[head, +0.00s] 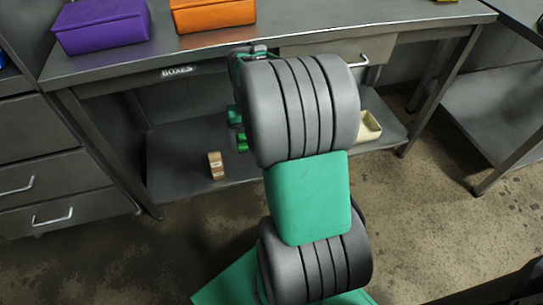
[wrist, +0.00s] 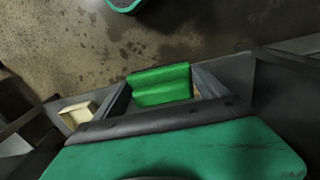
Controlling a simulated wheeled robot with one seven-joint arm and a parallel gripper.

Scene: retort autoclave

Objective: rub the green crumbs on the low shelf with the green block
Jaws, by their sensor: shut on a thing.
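My gripper (wrist: 162,92) is shut on the green block (wrist: 160,84), which sits between its two fingers in the wrist view. In the head view, a bit of the green block (head: 242,143) shows left of my arm, above the low shelf (head: 180,150). My arm hides most of the gripper there. I cannot tell whether the block touches the shelf. I cannot make out the green crumbs in either view; they may be hidden behind my arm or the block.
A small brown-and-white block (head: 216,165) stands on the low shelf left of my gripper. A cream open container (head: 369,126) is on the right, also in the wrist view (wrist: 78,115). Purple (head: 102,25) and orange (head: 212,14) boxes stand on the tabletop (head: 330,22) above.

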